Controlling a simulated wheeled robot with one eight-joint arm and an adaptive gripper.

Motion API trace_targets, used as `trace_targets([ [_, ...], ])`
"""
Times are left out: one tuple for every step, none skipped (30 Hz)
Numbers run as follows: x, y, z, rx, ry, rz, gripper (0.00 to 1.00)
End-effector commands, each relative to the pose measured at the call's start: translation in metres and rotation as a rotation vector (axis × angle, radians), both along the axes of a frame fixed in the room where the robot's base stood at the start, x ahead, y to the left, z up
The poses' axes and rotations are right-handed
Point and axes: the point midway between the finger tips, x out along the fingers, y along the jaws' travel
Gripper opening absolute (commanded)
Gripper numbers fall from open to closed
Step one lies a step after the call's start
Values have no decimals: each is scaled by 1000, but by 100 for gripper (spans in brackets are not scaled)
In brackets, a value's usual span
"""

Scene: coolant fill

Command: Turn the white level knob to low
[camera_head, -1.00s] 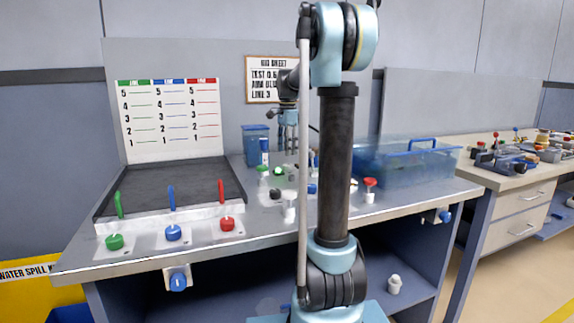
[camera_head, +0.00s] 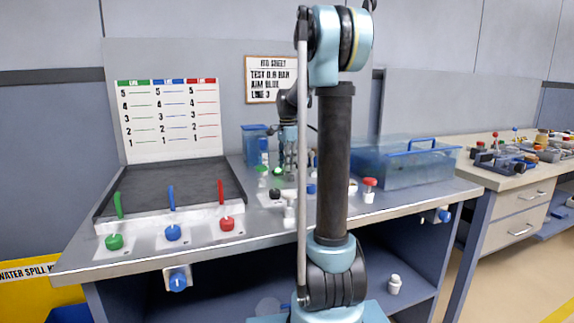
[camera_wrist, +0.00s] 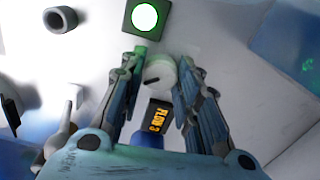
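The white knob (camera_wrist: 160,74), with a dark pointer mark on its face, sits between the fingertips of my gripper (camera_wrist: 161,62) in the wrist view. The fingers are spread on both sides of it. A gap shows at the left finger, while the right finger overlaps the knob's edge, so contact there is unclear. In the head view my gripper (camera_head: 291,172) points down over the bench panel behind my arm, and I cannot make out the knob there.
A dark ring-shaped part (camera_wrist: 60,19) lies at upper left. A clear blue bin (camera_head: 405,163) stands right on the bench, and a blue container (camera_head: 255,145) stands behind. Green, blue and red levers line the left tray (camera_head: 165,185).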

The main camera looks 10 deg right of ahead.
Motion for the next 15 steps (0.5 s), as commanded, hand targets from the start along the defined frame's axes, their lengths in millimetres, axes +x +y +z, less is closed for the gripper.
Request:
trace_targets([
  [1, 0, 0, 1, -3, 0, 8],
  [1, 1, 0, 1, -3, 1, 6],
  [1, 1, 0, 1, -3, 1, 6],
  [1, 1, 0, 1, -3, 1, 6],
  [1, -2, 0, 1, -4, 0, 6],
  [1, -1, 0, 1, -4, 1, 6],
  [1, 0, 0, 1, -4, 2, 6],
  [2, 0, 0, 0, -4, 4, 6],
  [2, 0, 0, 0, -4, 8, 6],
  [2, 0, 0, 0, -4, 13, 6],
  [2, 1, 0, 0, -4, 18, 6],
  [2, 1, 0, 0, -4, 29, 6],
  [2, 1, 0, 1, -5, 39, 6],
  [2, 1, 0, 1, -5, 49, 6],
  [2, 1, 0, 1, -5, 68, 6],
])
